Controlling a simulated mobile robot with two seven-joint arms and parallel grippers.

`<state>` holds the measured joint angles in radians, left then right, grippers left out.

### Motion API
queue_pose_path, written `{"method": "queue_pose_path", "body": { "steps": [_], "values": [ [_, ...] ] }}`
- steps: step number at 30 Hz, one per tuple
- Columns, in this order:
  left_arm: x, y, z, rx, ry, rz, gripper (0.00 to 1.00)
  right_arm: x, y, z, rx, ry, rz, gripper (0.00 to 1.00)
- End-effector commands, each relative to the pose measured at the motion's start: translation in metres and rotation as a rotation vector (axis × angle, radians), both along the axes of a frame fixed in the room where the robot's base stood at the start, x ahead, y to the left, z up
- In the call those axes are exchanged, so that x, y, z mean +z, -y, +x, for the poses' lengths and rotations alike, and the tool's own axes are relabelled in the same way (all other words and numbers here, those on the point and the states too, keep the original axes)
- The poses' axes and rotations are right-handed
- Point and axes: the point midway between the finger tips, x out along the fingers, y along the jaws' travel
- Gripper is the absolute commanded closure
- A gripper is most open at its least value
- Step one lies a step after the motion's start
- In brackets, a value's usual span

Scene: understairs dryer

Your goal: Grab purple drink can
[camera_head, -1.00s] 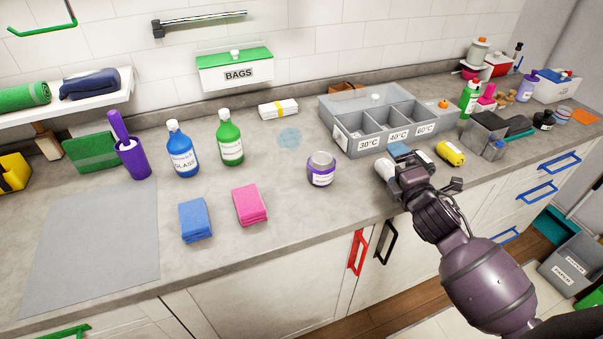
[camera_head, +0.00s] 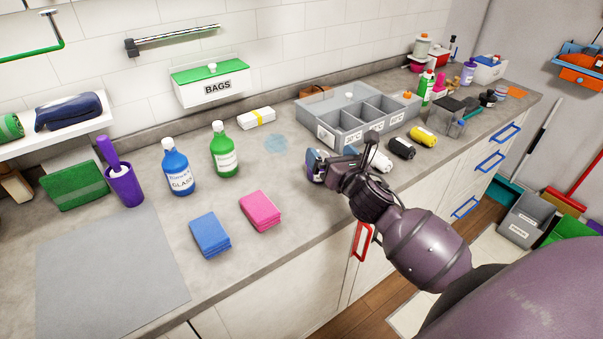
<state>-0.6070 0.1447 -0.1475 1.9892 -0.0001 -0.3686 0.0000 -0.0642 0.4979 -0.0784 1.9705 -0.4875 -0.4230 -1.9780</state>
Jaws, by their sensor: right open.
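My left gripper is not in view.
A grey box with temperature labels (camera_head: 327,137) stands just behind my gripper. White (camera_head: 385,164), black (camera_head: 402,148) and yellow (camera_head: 423,136) rolls lie to its right. Pink (camera_head: 260,210) and blue (camera_head: 209,235) cloths lie to the left, with bare counter between.

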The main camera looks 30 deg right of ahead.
Motion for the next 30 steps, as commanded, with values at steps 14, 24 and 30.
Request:
{"method": "queue_pose_path", "body": {
  "steps": [14,24,30],
  "values": [
    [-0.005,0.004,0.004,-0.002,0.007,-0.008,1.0,-0.029,0.0,-0.001,-0.005,-0.029,-0.211,0.01],
    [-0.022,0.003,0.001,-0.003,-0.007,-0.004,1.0,-0.086,0.001,0.001,-0.003,-0.026,-0.211,0.01],
    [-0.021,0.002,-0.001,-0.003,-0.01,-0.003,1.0,-0.08,0.003,0.022,-0.003,-0.023,-0.214,0.01]
  ]
}}
